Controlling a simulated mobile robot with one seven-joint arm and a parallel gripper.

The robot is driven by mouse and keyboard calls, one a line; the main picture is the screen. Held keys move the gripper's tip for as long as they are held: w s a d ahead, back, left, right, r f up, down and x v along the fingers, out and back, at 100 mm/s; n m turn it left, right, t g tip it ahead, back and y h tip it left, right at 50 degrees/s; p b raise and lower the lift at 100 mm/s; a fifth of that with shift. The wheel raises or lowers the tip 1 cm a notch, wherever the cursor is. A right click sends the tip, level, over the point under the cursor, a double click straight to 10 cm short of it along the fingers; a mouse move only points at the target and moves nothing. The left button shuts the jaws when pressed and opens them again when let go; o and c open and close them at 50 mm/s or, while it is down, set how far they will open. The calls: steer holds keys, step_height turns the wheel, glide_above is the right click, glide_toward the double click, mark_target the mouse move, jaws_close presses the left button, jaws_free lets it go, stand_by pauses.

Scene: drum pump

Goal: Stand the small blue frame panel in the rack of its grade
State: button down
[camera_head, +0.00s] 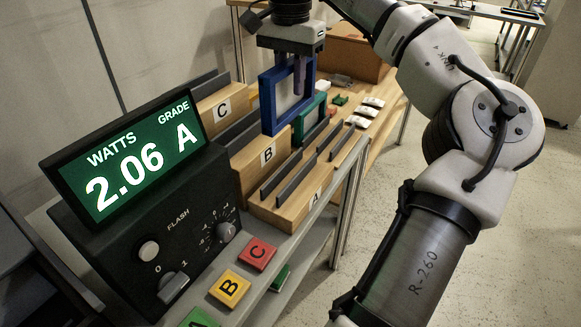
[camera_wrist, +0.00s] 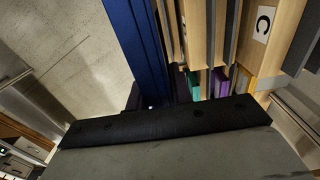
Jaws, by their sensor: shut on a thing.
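The small blue frame panel (camera_head: 272,102) is upright in my gripper (camera_head: 303,76), which is shut on it. It hangs above the racks, in front of the B rack in the head view. Its blue edge (camera_wrist: 140,45) fills the upper middle of the wrist view. The tester display (camera_head: 128,158) reads 2.06 watts, grade A. The A rack (camera_head: 290,210) is nearest, with dark slotted rails and no panel seen in it. The B rack (camera_head: 262,158) and C rack (camera_head: 215,108) stand behind it. I cannot tell whether the panel touches anything.
A green frame (camera_head: 310,117) stands behind the blue panel. Red C (camera_head: 257,254), yellow B (camera_head: 230,288) and green A (camera_head: 200,319) tiles lie before the tester. A brown box (camera_head: 353,55) and small white packets stand farther back. Floor at right is clear.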

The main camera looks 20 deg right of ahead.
mark_target(290, 109)
step_height(290, 109, down, 18)
steer(key=shift+r+p, duration=0.2)
steer(key=shift+p, duration=0.3)
steer(key=shift+f, duration=0.15)
steer(key=c, duration=1.3)
jaws_free()
steer(key=shift+o, duration=0.2)
step_height(290, 109, up, 12)
steer(key=shift+r+b, duration=0.15)
steer(key=shift+b, duration=0.25)
